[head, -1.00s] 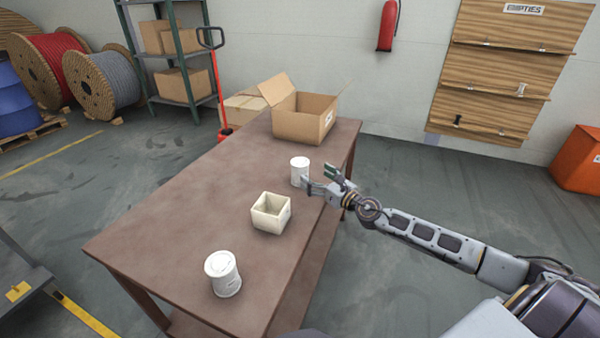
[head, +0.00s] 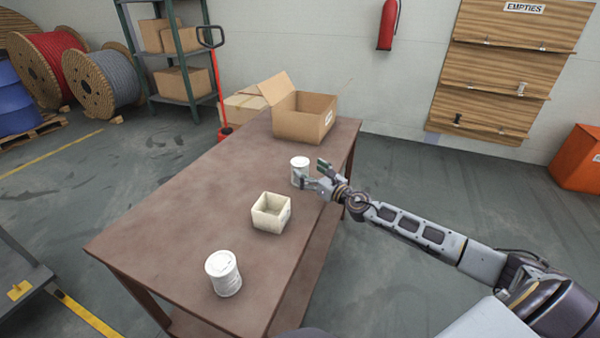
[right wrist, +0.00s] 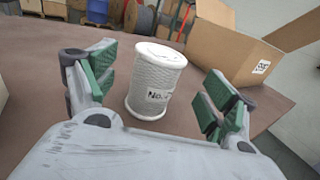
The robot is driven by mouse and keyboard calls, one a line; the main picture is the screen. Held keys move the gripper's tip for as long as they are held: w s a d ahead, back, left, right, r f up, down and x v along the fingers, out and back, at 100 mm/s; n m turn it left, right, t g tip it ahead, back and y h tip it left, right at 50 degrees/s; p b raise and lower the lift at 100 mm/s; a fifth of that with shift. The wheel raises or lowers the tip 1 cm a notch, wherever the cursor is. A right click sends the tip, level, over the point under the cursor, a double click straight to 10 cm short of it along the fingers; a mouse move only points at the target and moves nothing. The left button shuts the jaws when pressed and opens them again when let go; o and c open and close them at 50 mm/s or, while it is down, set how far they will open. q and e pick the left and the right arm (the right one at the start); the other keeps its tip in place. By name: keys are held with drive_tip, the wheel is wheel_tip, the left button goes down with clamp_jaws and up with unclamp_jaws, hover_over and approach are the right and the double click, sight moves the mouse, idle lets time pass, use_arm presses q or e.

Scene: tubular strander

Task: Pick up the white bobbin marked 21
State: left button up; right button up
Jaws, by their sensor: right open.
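A white bobbin (head: 299,170) stands upright on the brown table, towards its right edge. In the right wrist view the bobbin (right wrist: 156,82) has a label starting "No."; the number is not readable. My right gripper (head: 312,174) is open beside it, its green-padded fingers (right wrist: 158,92) apart with the bobbin between and beyond them. I cannot tell whether they touch it. A second white bobbin (head: 223,273) stands at the table's near end; its number is not readable. My left gripper is not in view.
A small cream box (head: 271,213) stands on the table (head: 190,205) between the two bobbins. An open cardboard box (head: 303,118) stands at the table's far end. A shelf board marked "EMPTIES" (head: 510,65) hangs on the wall.

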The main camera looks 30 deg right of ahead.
sight(300, 165)
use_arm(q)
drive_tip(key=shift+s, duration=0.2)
use_arm(e)
drive_tip(key=shift+w, duration=0.1)
drive_tip(key=shift+w, duration=0.15)
drive_tip(key=shift+x, duration=2.1)
drive_tip(key=shift+w+a, duration=0.2)
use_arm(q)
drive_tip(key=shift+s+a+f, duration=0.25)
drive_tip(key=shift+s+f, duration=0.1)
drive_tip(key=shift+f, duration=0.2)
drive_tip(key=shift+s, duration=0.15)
use_arm(e)
drive_tip(key=c, duration=1.2)
